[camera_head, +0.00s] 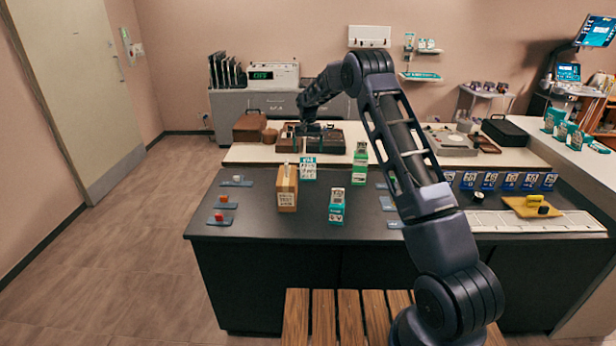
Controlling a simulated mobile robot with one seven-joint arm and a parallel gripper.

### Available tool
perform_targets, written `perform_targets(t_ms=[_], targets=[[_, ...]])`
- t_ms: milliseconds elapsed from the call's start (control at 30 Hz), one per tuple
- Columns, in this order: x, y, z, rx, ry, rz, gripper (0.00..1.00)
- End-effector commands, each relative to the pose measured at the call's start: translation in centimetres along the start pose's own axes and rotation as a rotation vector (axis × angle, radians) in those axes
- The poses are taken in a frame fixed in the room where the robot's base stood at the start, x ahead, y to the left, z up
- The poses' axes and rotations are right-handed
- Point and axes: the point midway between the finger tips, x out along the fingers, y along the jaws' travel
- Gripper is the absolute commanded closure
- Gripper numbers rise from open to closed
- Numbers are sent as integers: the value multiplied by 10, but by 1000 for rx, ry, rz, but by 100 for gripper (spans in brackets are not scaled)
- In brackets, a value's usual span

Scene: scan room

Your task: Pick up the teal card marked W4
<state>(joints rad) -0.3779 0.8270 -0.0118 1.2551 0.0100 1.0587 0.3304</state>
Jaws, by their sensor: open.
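A teal and white card (308,168) stands upright near the back edge of the dark counter; its marking is too small to read, so I cannot tell whether it is W4. My gripper (308,148) is open at the end of my outstretched arm, pointing down just above or behind this card in the picture. I cannot tell whether the fingers touch it. A teal and white box (337,207) stands nearer the front, also with unreadable print.
A tan box (287,188) stands left of the card and a green carton (360,164) right of it. A brown tray (338,143) lies behind. Small blue plates (221,219) lie at left. Several blue cards (488,181) stand in a row at right.

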Motion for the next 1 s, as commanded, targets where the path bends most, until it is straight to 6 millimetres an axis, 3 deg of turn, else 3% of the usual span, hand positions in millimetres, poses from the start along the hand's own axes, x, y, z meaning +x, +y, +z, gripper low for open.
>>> perform_targets(t_ms=[433,733,1000], targets=[[51,0,1,0,-2,1,4],[71,0,3,0,-2,1,4],[105,1,6,0,-2,1,4]])
